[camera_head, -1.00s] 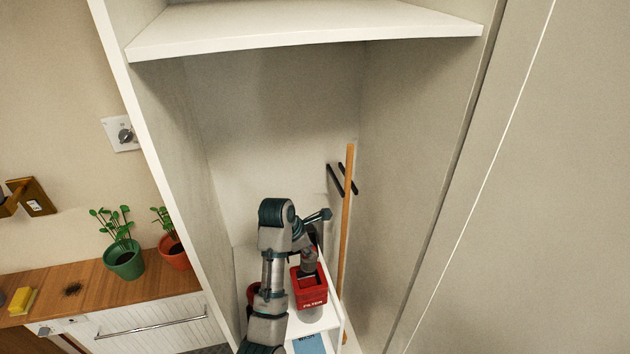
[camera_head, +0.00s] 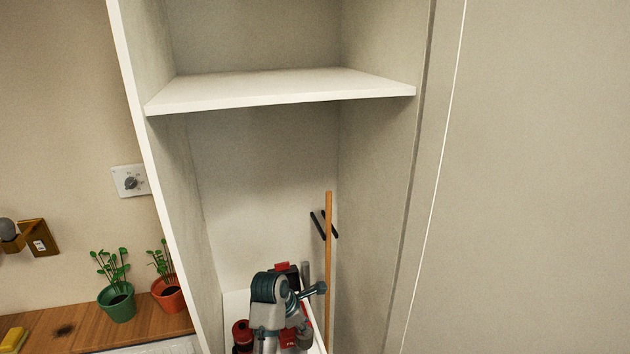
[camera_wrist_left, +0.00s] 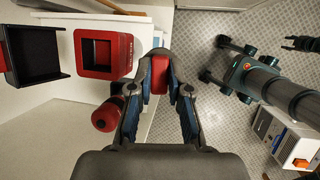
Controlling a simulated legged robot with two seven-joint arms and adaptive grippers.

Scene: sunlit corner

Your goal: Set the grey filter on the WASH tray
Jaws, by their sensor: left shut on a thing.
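My left gripper (camera_wrist_left: 158,82) is shut on a red piece (camera_wrist_left: 158,76) between its blue pads in the left wrist view. I cannot tell whether this is part of the grey filter; no grey filter body shows clearly. A red box (camera_wrist_left: 103,53) with a square opening stands just left of the fingers. In the head view my left arm covers most of the gripper, low in the cabinet. No WASH tray shows in the current views. A small dark fingered shape (camera_wrist_left: 303,43) at the wrist view's right edge may be my right gripper; its jaws are unclear.
A black open bin (camera_wrist_left: 33,52) and a red cylinder (camera_wrist_left: 107,114) are near the left gripper. A wooden pole (camera_head: 328,270) stands at the cabinet's right wall. A white shelf (camera_head: 280,90) spans above. Tiled floor (camera_wrist_left: 190,40) lies right of the cabinet.

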